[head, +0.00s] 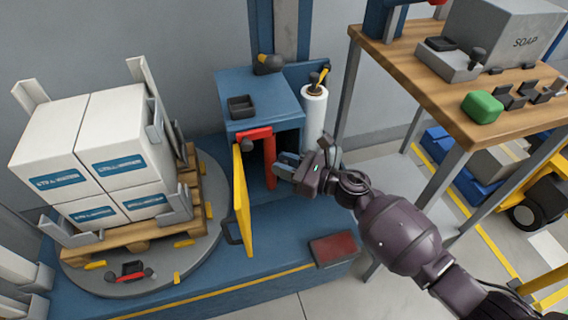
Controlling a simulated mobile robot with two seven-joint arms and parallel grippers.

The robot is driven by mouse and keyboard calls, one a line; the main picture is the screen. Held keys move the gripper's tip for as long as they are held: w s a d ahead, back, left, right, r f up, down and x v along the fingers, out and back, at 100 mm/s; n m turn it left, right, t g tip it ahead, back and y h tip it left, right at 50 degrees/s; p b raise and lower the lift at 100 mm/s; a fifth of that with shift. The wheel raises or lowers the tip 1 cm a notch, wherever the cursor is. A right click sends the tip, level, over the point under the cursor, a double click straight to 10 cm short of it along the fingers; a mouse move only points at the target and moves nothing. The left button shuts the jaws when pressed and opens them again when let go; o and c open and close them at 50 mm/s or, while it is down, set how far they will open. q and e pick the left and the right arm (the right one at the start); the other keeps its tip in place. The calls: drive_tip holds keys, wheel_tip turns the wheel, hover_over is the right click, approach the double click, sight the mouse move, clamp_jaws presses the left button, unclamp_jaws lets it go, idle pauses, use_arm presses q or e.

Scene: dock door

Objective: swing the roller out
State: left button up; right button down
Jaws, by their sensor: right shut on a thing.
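The roller (269,165) appears as a red upright piece with a red top arm (254,133), at the open front of the blue cabinet (260,95). My right gripper (279,164) reaches in from the right and is shut on the upright red piece. Its fingertips partly hide the contact. A yellow door (242,200) stands open to the left of the roller. The cabinet's inside is dark and mostly hidden. My left gripper is not in view.
A white film roll (314,115) stands upright just right of the cabinet. White boxes (115,140) sit on a pallet on the grey turntable (205,240) at left. A wooden-topped table (450,75) stands at right. A dark red pad (333,249) lies on the blue base.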

drive_tip(key=shift+d+f+n+g+b, duration=0.25)
drive_tip(key=shift+f+n+g+b, duration=0.05)
drive_tip(key=shift+g, duration=0.2)
drive_tip(key=n+g+b, duration=0.1)
drive_tip(key=d+n+g+y, duration=0.1)
drive_tip(key=g, duration=0.1)
drive_tip(key=shift+w+d+r+b, duration=0.1)
drive_tip(key=shift+d+r+b, duration=0.1)
drive_tip(key=shift+b, duration=0.2)
drive_tip(key=c, duration=0.9)
unclamp_jaws()
drive_tip(key=shift+r, duration=0.1)
drive_tip(key=shift+c, duration=0.2)
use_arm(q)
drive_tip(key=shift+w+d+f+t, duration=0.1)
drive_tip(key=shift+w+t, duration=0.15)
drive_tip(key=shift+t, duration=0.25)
use_arm(e)
drive_tip(key=shift+w+r, duration=0.1)
drive_tip(key=shift+r, duration=0.1)
